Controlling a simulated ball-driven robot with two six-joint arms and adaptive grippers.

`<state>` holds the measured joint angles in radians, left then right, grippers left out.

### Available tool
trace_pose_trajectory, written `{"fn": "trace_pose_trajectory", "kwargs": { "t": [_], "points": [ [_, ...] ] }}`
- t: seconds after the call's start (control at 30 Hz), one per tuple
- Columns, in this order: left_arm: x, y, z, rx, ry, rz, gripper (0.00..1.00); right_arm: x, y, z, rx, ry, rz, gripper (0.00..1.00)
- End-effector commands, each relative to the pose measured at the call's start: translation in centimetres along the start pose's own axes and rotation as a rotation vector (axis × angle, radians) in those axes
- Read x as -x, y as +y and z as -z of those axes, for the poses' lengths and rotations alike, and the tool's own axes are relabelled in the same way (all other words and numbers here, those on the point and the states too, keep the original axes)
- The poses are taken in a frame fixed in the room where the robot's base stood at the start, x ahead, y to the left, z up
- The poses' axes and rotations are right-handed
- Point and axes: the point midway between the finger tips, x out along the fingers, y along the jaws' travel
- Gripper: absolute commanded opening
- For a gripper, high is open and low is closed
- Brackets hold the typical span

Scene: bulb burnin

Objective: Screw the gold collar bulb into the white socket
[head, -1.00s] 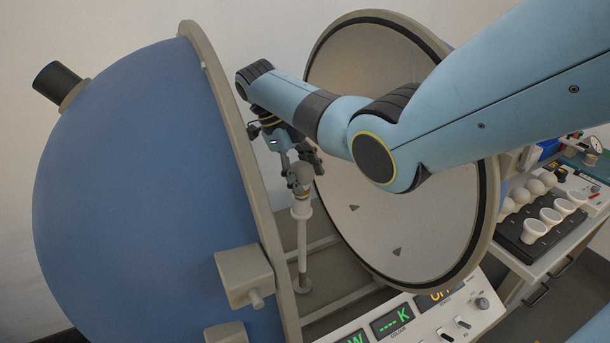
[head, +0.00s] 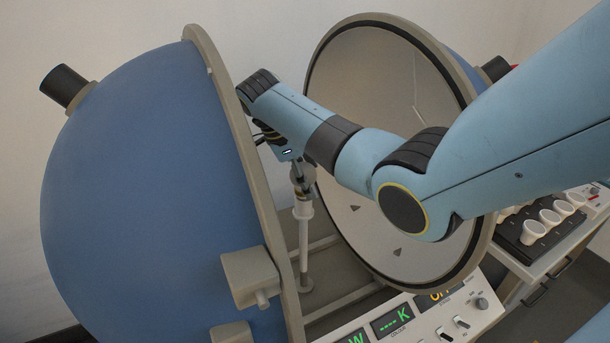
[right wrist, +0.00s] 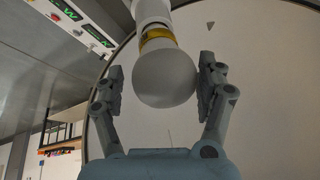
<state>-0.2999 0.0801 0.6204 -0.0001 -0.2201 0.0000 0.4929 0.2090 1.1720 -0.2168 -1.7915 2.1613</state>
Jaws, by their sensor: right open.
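The bulb is a frosted white globe (right wrist: 164,77) with a gold collar (right wrist: 157,41). In the right wrist view its collar end meets the white socket (right wrist: 150,12), and how deep it sits cannot be told. In the head view the white socket (head: 303,211) tops a thin upright post between the two dome halves, with the bulb above it, partly hidden by my gripper. My right gripper (right wrist: 158,85) is open, its fingers on either side of the globe. The right finger is very near the glass; a gap shows on the left. My left gripper is not in view.
A blue dome half (head: 140,190) stands left and an open pale-lined half (head: 430,240) right, leaving a narrow space for my arm. A control panel (head: 420,318) with green readouts is in front. A dark rack (head: 530,240) with several white pieces stands at right.

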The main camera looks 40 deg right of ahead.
Motion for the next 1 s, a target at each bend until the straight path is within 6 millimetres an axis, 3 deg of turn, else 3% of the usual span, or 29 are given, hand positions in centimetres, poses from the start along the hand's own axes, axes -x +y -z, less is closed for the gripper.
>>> {"fn": "trace_pose_trajectory", "kwargs": {
  "t": [0.6,0.73,1.0],
  "points": [
    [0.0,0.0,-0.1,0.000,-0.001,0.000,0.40,-0.3,-1.0,0.7,1.169,-0.166,0.487,0.73],
    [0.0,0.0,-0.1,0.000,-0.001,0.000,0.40,-0.4,-1.0,0.6,1.265,-0.182,0.523,0.73],
    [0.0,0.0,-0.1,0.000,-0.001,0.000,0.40,-0.5,-1.0,0.5,1.272,-0.184,0.523,0.73]
  ]
}}
